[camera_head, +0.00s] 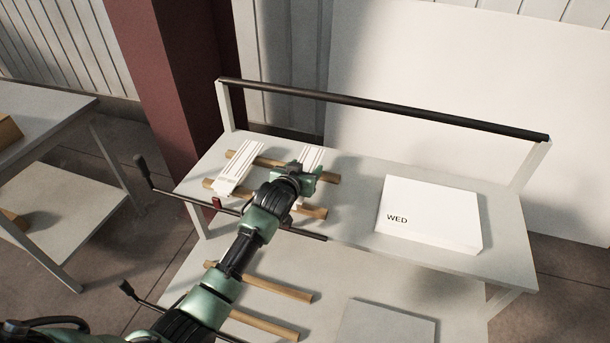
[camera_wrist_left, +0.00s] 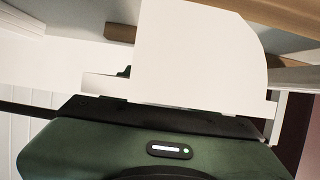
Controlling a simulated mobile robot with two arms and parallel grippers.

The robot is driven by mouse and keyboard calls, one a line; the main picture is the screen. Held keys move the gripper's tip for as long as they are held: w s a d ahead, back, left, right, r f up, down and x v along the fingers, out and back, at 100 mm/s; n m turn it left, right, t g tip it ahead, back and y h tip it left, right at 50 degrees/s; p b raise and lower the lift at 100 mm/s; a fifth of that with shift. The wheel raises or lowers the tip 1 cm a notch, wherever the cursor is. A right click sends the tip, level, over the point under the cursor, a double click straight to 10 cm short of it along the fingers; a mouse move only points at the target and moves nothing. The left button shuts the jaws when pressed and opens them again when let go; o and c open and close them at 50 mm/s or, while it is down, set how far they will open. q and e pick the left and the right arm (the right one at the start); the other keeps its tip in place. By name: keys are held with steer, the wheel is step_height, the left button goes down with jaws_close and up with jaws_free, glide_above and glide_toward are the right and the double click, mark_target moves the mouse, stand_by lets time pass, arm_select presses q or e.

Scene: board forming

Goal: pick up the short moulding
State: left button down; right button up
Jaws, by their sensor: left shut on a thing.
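My left gripper (camera_head: 303,178) is shut on a white ribbed moulding, the short moulding (camera_head: 311,156), over the right part of two wooden strips on the upper shelf. The gripper and wrist hide the middle of this moulding. In the left wrist view its white end (camera_wrist_left: 195,50) fills the space in front of the gripper, with a rounded upper right corner. I cannot tell whether it is clear of the strips. A second white ribbed moulding (camera_head: 238,170) lies across the same strips to the left, apart from the gripper. My right gripper is not in view.
A white stack marked WED (camera_head: 430,212) sits on the right of the upper shelf. A dark rail (camera_head: 380,107) runs along the back. Wooden strips (camera_head: 265,318) and a grey slab (camera_head: 388,325) lie on the lower shelf. Another table (camera_head: 45,112) stands at left.

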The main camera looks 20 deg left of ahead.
mark_target(305, 168)
arm_select(q)
step_height(305, 168, up, 18)
steer(key=b, duration=0.2)
steer(key=shift+f, duration=0.15)
steer(key=c, duration=1.1)
jaws_free()
jaws_close()
steer(key=s+f+v, duration=0.1)
steer(key=f+v, duration=0.2)
steer(key=v, duration=1.6)
steer(key=shift+s+d+b, duration=0.45)
steer(key=shift+s+d, duration=0.1)
steer(key=shift+d, duration=0.1)
